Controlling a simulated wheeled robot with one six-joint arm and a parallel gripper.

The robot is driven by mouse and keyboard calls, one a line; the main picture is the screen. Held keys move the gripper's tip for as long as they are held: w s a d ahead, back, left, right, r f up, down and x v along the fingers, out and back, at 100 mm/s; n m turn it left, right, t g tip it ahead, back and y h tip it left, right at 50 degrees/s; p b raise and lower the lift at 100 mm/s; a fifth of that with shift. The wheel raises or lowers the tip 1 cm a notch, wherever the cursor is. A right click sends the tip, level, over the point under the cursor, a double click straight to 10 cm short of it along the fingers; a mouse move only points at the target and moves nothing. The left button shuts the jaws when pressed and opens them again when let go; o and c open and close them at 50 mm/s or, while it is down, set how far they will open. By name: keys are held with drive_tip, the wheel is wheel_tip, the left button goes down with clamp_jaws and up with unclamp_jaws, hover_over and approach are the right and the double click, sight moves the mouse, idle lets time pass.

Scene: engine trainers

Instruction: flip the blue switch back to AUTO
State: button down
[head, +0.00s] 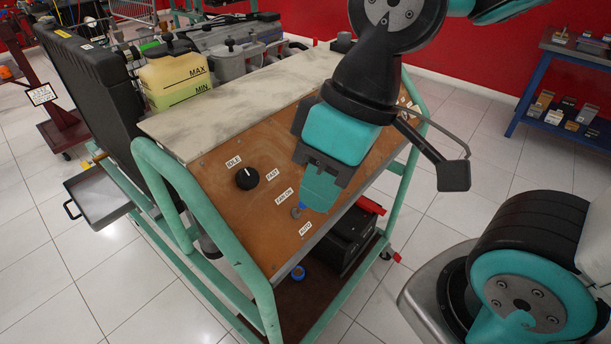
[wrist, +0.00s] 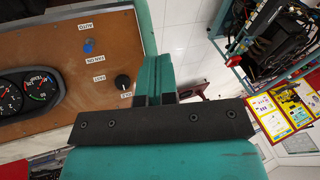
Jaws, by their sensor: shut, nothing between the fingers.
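The small blue switch (head: 296,212) sits on the brown sloped panel (head: 262,225) between the FAN ON and AUTO labels. In the wrist view the switch (wrist: 88,46) also shows between those labels, which appear upside down. Which way its lever leans is too small to tell. My gripper (head: 316,207) is shut and empty, its teal fingers pointing down over the panel just right of the switch in the head view. In the wrist view the fingers (wrist: 157,65) are to the right of the switch, apart from it. I cannot tell whether they touch the panel.
A black knob (head: 247,178) with IDLE and FAST labels is on the same panel. Round gauges (wrist: 38,88) are farther along it. A green tube frame (head: 180,190) borders the panel. A yellow reservoir (head: 175,80) stands behind. A blue shelf (head: 560,85) is at right.

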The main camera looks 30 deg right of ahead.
drive_tip(key=m+g+p, duration=0.1)
drive_tip(key=m+p, duration=0.1)
drive_tip(key=m, duration=0.1)
hover_over(300, 207)
drive_tip(key=s+a, duration=0.2)
drive_tip(key=s, duration=0.1)
drive_tip(key=w+d+f+m+g+p, duration=0.1)
drive_tip(key=w+d+f+m, duration=0.1)
drive_tip(key=w, duration=0.4)
drive_tip(key=w+d+f+m+g+h+p, duration=0.1)
drive_tip(key=w+d+f, duration=0.1)
drive_tip(key=w+d, duration=0.2)
drive_tip(key=shift+w+d+m, duration=0.25)
drive_tip(key=shift+w+m, duration=0.15)
drive_tip(key=shift+w, duration=0.45)
drive_tip(key=shift+f, duration=0.1)
drive_tip(key=p+x, duration=0.1)
drive_tip(key=x, duration=0.9)
drive_tip(key=shift+s+d+p, duration=0.1)
drive_tip(key=shift+d+p, duration=0.05)
drive_tip(key=shift+p, duration=0.15)
drive_tip(key=shift+s+f+p, duration=0.2)
drive_tip(key=shift+s+f, duration=0.05)
drive_tip(key=shift+s, duration=0.35)
drive_tip(key=shift+s+f+p, duration=0.15)
drive_tip(key=shift+s+f, duration=0.1)
drive_tip(key=shift+s, duration=0.3)
drive_tip(key=shift+s+a+f, duration=0.25)
drive_tip(key=shift+s+f, duration=0.2)
drive_tip(key=shift+s, duration=0.1)
